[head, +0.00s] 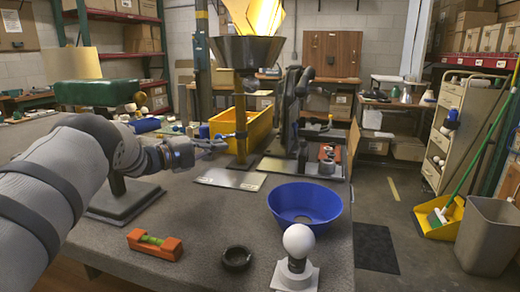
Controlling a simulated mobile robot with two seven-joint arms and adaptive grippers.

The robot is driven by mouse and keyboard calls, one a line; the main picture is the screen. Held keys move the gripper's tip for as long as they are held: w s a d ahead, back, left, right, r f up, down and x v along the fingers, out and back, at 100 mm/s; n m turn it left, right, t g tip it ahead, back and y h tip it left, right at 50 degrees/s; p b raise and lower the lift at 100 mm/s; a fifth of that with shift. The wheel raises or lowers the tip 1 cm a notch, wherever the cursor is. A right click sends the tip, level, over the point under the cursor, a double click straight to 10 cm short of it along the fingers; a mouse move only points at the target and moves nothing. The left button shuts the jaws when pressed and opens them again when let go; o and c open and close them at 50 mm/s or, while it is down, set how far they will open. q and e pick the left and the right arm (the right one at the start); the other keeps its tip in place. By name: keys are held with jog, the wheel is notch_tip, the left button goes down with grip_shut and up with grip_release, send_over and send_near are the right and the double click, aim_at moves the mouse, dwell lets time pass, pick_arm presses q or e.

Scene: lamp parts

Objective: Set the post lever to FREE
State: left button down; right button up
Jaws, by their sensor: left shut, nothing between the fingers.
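A brass-coloured post (241,122) stands upright on a flat metal plate (230,179) at the middle of the table in the head view. A dark flared shade (246,50) sits at its top. A small lever-like part (232,136) sticks out to the left of the post at mid height. Its setting and any FREE marking are too small to read. My left gripper (222,143) is shut and empty. Its fingertips point right, close to the lever; I cannot tell if they touch. My right gripper is not in view.
A yellow bin (262,128) stands behind the post, and a black upright device (288,112) to its right. In front are a blue bowl-shaped shade (285,215), a white bulb (299,240), a black ring (236,258) and an orange level (154,244). A green-topped stand (97,93) is at left.

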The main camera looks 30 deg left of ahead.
pick_arm(q)
jog(key=shift+a+r, duration=0.15)
jog(key=shift+a, duration=0.35)
jog(key=v, duration=0.7)
jog(key=shift+s+d, duration=0.25)
jog(key=shift+d+f, duration=0.1)
jog(key=shift+f, duration=0.15)
